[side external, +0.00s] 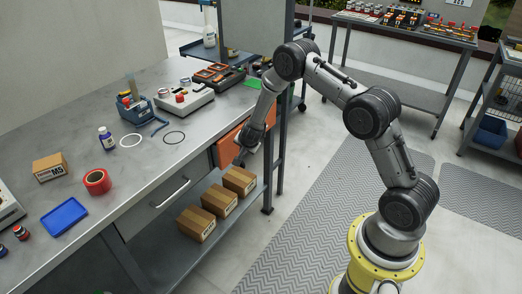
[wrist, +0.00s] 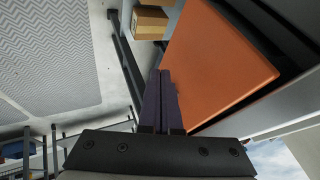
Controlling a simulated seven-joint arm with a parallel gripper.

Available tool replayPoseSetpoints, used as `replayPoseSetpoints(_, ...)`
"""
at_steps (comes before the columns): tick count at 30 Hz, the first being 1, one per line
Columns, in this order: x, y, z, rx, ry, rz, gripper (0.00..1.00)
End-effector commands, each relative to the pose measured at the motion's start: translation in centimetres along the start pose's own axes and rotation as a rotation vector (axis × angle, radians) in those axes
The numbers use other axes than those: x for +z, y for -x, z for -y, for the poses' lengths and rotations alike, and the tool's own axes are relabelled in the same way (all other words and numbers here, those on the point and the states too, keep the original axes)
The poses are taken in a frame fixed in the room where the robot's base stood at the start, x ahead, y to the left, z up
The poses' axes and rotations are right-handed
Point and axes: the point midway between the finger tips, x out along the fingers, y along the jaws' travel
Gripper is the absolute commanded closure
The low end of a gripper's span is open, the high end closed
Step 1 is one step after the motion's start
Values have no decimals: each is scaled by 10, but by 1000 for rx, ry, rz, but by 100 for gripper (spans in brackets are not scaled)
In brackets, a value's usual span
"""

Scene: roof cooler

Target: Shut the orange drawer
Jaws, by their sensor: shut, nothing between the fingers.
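The orange drawer (side external: 229,150) is under the right end of the workbench, partly hidden behind my arm in the side view. Its flat orange front (wrist: 220,60) fills the upper middle of the wrist view, with a dark strip between it and the grey bench edge. I cannot tell how far out the drawer stands. My gripper (side external: 239,163) is low in front of the drawer, pointing down. In the wrist view its two dark fingers (wrist: 165,75) are shut together and empty, beside the front's left edge. Whether they touch it is unclear.
Several cardboard boxes (side external: 220,201) sit on the lower shelf (side external: 180,245) below the drawers. A bench leg (side external: 281,150) stands just right of my gripper. A grey drawer with a handle (side external: 172,193) is to the left. The floor mat (side external: 315,210) is clear.

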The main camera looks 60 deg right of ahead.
Motion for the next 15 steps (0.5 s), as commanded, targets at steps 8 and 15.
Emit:
replayPoseSetpoints(8, 0, 52, -11, -3, -2, 0, 100)
replayPoseSetpoints(15, 0, 92, -11, -2, -1, 0, 100)
